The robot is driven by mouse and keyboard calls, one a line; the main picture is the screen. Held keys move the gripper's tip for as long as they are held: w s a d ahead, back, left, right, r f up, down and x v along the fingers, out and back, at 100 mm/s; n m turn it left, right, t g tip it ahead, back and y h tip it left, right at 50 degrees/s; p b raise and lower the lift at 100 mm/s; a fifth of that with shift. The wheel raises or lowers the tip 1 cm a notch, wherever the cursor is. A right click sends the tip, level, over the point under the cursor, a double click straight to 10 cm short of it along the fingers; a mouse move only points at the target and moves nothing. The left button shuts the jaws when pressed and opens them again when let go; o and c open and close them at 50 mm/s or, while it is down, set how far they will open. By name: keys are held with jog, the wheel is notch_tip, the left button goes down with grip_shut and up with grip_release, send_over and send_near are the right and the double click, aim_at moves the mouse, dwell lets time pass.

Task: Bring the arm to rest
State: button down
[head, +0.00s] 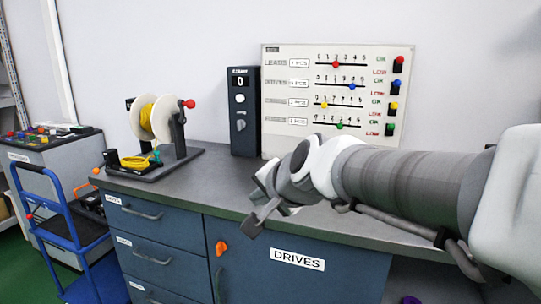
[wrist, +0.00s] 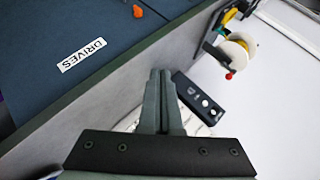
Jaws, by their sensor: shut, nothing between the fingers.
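My gripper (wrist: 160,82) shows in the wrist view with its two fingers together and nothing between them. In the head view my arm reaches in from the right. My gripper (head: 262,217) hangs at the front edge of the grey worktop (head: 215,185), near the cabinet door labelled DRIVES (head: 297,260). The DRIVES label also shows at the upper left of the wrist view (wrist: 82,55). I cannot tell from the head view how far the gripper is from the worktop edge.
A spool stand with yellow wire (head: 146,118) and a dark box with a display (head: 241,112) stand on the worktop. A white board with coloured sliders (head: 290,60) leans behind. A blue cart (head: 75,222) stands at left. An orange latch (head: 221,248) sticks out of the cabinet.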

jog(key=s+d+f+n+g+h, duration=0.2)
jog(key=s+d+f+n, duration=0.25)
jog(key=s+d, duration=0.45)
jog(key=s+d+f+n+g+h, duration=0.25)
jog(key=s+d+f, duration=0.35)
jog(key=s, duration=0.5)
notch_tip(320, 180, up, 21)
jog(key=d+p, duration=0.1)
jog(key=p, duration=1.9)
jog(key=c, duration=1.6)
grip_release()
jog(key=shift+d, duration=0.1)
